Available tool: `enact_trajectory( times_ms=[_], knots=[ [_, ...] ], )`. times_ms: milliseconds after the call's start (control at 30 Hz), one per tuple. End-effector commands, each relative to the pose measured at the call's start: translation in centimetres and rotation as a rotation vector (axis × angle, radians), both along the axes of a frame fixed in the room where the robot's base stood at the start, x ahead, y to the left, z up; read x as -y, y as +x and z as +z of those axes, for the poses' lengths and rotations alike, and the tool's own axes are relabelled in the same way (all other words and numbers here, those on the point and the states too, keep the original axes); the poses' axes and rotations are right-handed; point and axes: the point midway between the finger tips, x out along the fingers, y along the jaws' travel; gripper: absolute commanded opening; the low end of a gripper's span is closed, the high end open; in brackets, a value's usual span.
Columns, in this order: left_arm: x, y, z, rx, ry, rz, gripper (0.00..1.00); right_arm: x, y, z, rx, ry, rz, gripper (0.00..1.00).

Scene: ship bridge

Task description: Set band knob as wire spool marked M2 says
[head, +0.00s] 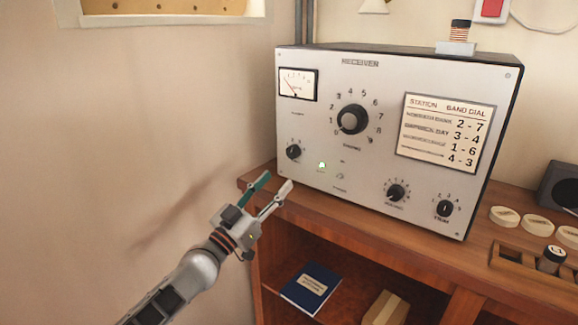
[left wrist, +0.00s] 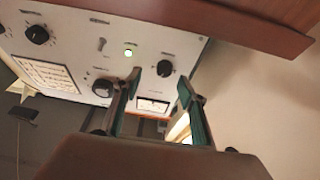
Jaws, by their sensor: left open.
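The receiver (head: 330,75) stands on the wooden desk. It has a large tuning knob (head: 353,119), a small knob at the left (head: 293,151), and two knobs at the lower right, a middle one (head: 396,192) and a right one (head: 445,208) with numbers around it. I cannot read which is the band knob. A copper-banded wire spool (head: 460,30) stands on a pale block on the receiver; another spool (head: 551,258) is in a tray. I cannot read an M2 mark. My left gripper (head: 274,181) is open and empty, in front of the receiver's lower left, its fingers (left wrist: 160,76) apart. My right gripper is not in view.
A card (head: 448,135) on the receiver lists band and dial pairs 2-7, 3-4, 1-6 and 4-3; its station names are blurred. A green lamp (head: 322,165) is lit. Pale discs (head: 538,225) lie right of the receiver. A blue book (head: 311,288) is on the lower shelf.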

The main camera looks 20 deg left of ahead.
Motion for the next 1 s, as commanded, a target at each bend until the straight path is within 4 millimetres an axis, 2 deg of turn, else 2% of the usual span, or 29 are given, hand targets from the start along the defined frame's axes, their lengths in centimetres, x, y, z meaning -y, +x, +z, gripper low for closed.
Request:
enact_trajectory(
  times_ms=[33,200,700,1000],
  knots=[
    [-0.4,0.5,0.4,0.010,-0.005,0.003,0.42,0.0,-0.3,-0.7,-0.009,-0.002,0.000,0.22],
    [-0.8,1.4,1.9,0.030,-0.021,0.008,0.42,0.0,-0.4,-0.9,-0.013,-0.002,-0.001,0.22],
    [1.3,7.1,4.4,0.029,-0.023,0.007,0.42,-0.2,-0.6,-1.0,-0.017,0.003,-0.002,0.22],
    [1.7,7.8,4.7,0.028,-0.020,0.007,0.42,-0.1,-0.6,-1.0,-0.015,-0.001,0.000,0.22]
  ],
)
